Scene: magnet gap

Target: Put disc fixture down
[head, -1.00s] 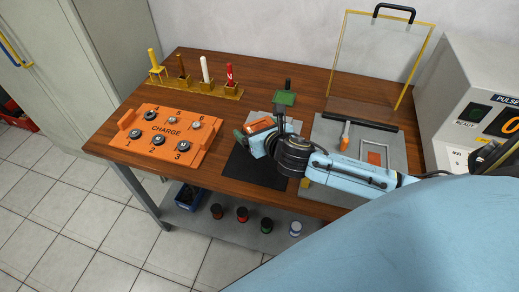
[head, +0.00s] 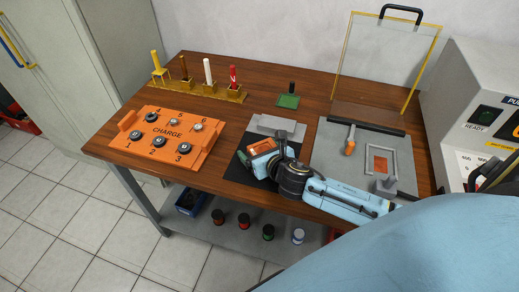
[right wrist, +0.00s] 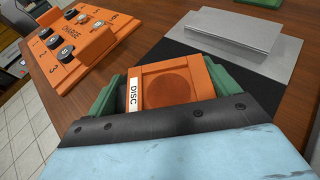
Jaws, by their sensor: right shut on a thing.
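The disc fixture is an orange block with a round recess and a white DISC label. In the right wrist view the disc fixture (right wrist: 172,86) sits between the green fingers of my right gripper (right wrist: 165,95), which is shut on it. In the head view the disc fixture (head: 263,147) is over the black mat (head: 236,171), in front of a light grey stepped block (head: 277,125). The grey block also shows in the right wrist view (right wrist: 235,30), apart from the fixture. I cannot tell whether the fixture touches the mat. My left gripper is not in view.
An orange CHARGE board (head: 167,131) lies to the left. A grey plate (head: 340,163) with an orange-handled part lies to the right. Behind are a green block with a black handle (head: 288,100), a rack of coloured rods (head: 205,90) and a clear yellow-framed shield (head: 385,65).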

